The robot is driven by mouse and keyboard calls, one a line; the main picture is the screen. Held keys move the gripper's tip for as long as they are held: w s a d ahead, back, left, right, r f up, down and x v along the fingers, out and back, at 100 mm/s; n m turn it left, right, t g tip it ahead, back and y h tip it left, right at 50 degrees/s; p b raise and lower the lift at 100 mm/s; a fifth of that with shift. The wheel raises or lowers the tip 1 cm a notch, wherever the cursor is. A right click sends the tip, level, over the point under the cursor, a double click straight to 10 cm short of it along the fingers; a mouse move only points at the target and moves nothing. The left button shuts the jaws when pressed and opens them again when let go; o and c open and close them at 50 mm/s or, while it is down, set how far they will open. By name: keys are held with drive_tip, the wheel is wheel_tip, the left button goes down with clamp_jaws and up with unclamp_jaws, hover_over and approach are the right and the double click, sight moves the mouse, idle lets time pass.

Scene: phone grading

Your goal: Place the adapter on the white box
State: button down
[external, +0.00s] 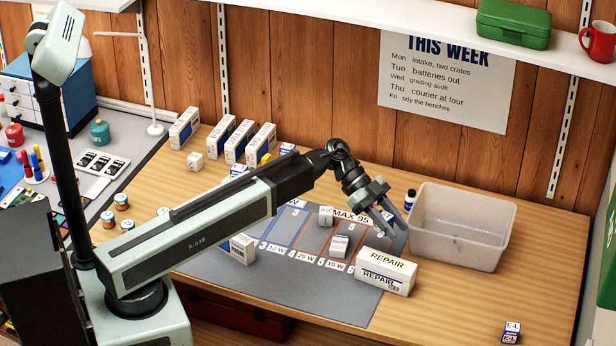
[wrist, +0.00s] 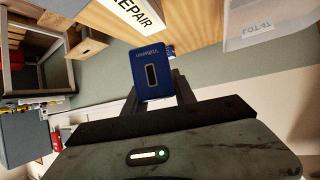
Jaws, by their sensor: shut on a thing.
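The adapter is a dark blue block (wrist: 152,72) with pale lettering and a dark slot; in the wrist view it sits between my fingers. My gripper (external: 390,222) is shut on it and points down in the air above the bench. The adapter is hard to make out in the external view. A white box marked REPAIR (external: 385,272) lies at the right front of the grey mat, below and apart from my gripper. Part of this REPAIR box (wrist: 136,14) also shows at the top of the wrist view.
A translucent bin (external: 462,228) stands right of my gripper, with a small dark bottle (external: 409,199) beside it. The grey mat (external: 290,298) has marked lanes and small pale blocks (external: 340,246). White boxes (external: 261,143) stand along the wall.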

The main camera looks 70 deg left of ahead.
sight(396, 267)
drive_tip(key=d+f+b, duration=0.1)
drive_tip(key=f+b, duration=0.1)
drive_tip(key=d+f+b, duration=0.1)
drive_tip(key=f+b, duration=0.2)
drive_tip(key=d+f+b, duration=0.1)
drive_tip(key=f+b, duration=0.2)
drive_tip(key=shift+d, duration=0.3)
drive_tip(key=shift+r, duration=0.2)
drive_tip(key=shift+f, duration=0.1)
drive_tip(key=c, duration=1)
unclamp_jaws()
